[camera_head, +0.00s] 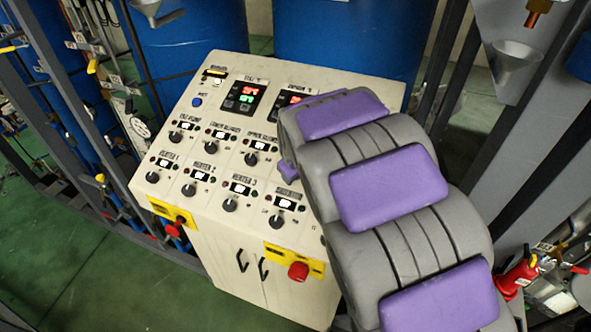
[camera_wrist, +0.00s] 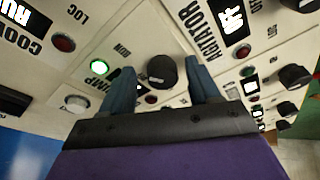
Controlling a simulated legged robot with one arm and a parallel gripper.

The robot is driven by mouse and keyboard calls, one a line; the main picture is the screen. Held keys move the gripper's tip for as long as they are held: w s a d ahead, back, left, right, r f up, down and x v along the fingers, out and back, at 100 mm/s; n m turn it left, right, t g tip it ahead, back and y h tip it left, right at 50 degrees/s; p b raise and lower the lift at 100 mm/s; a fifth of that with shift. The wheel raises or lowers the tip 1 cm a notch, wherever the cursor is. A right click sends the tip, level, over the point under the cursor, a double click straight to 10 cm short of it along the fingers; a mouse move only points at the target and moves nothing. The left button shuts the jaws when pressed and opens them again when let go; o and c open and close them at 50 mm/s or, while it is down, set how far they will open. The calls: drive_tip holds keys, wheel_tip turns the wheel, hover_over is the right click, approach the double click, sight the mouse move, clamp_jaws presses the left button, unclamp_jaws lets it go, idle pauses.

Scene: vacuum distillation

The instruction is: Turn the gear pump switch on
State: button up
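In the wrist view, a round black knob (camera_wrist: 162,72) on the pale control panel lies between the two blue fingers of my gripper (camera_wrist: 160,70). The fingers are apart, one on each side of the knob, with gaps showing at its sides. I cannot tell how deep they reach around it. The label nearby is partly hidden by the fingers, so I cannot confirm that this is the gear pump switch. In the head view, my gripper and that part of the panel are hidden behind my grey and purple arm.
The sloped cream control panel (camera_head: 152,178) carries several black knobs, lamps and lit displays. Other black knobs (camera_wrist: 294,77) sit at right in the wrist view. A red emergency button (camera_head: 298,271) is on the panel's lower front. Blue drums (camera_head: 345,40) stand behind it.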

drive_tip(key=shift+w+a, duration=0.15)
drive_tip(key=shift+a, duration=0.1)
drive_tip(key=shift+a+r, duration=0.1)
drive_tip(key=shift+r, duration=0.15)
drive_tip(key=v, duration=1.6)
drive_tip(key=shift+r, duration=0.35)
drive_tip(key=shift+s+d, duration=0.25)
drive_tip(key=s+d+f+m+g+b, duration=0.2)
drive_tip(key=s+d+f+m+b, duration=0.1)
drive_tip(key=s+f, duration=0.4)
drive_tip(key=s+d+f+m+g+b, duration=0.3)
drive_tip(key=s+d+f, duration=0.3)
drive_tip(key=s, duration=0.8)
drive_tip(key=s+d+f+m+g+b, duration=0.2)
drive_tip(key=s+d+f+b, duration=0.3)
drive_tip(key=s+f, duration=0.4)
drive_tip(key=shift+s+d+f+m+h+b, duration=0.3)
drive_tip(key=shift+s+m, duration=0.2)
drive_tip(key=shift+s, duration=0.35)
drive_tip(key=shift+d, duration=0.1)
